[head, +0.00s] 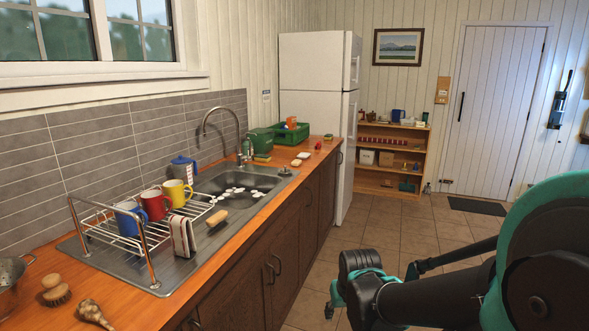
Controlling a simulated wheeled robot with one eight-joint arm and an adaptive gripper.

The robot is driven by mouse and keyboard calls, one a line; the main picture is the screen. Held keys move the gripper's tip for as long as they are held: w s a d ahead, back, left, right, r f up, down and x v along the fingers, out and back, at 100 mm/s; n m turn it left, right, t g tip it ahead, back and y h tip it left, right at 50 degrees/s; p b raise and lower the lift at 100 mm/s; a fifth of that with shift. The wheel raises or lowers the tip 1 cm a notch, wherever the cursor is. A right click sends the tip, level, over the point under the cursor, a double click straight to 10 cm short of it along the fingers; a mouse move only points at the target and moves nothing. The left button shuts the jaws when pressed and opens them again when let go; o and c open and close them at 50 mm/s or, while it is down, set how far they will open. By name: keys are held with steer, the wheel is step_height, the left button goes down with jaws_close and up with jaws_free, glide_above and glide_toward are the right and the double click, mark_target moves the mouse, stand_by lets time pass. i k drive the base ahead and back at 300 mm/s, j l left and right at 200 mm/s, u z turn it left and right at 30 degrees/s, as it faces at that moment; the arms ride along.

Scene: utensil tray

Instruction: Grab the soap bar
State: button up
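Two small pale blocks lie on the wooden counter just past the sink. The farther one, a cream block (304,155), looks like a soap bar. The nearer one, a whitish piece (296,162), lies close beside it. They are too small to tell for sure which is the soap bar. My gripper (334,301) hangs low at the bottom middle, over the floor in front of the cabinets, well away from both blocks. Its fingers are partly hidden by my arm, and I cannot see whether they are open.
The sink (238,181) holds several white pieces. A dish rack (100,217) with mugs stands nearer. A green crate (291,132), a yellow-green sponge (262,157) and a small red item (318,145) are near the blocks. The fridge (318,85) stands beyond. Tiled floor is clear ahead.

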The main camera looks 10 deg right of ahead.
mark_target(296, 163)
steer(key=i+l+u, duration=0.25)
steer(key=i+l, duration=0.3)
steer(key=i+l+u, duration=0.15)
steer(key=u, duration=0.2)
steer(key=i+l+u, duration=0.1)
steer(key=l+u, duration=0.3)
steer(key=i+l+u, duration=0.15)
steer(key=l, duration=0.55)
steer(key=i+l+u, duration=0.15)
steer(key=l, duration=0.5)
steer(key=l+u, duration=0.15)
steer(key=l, duration=0.55)
steer(key=i, duration=0.05)
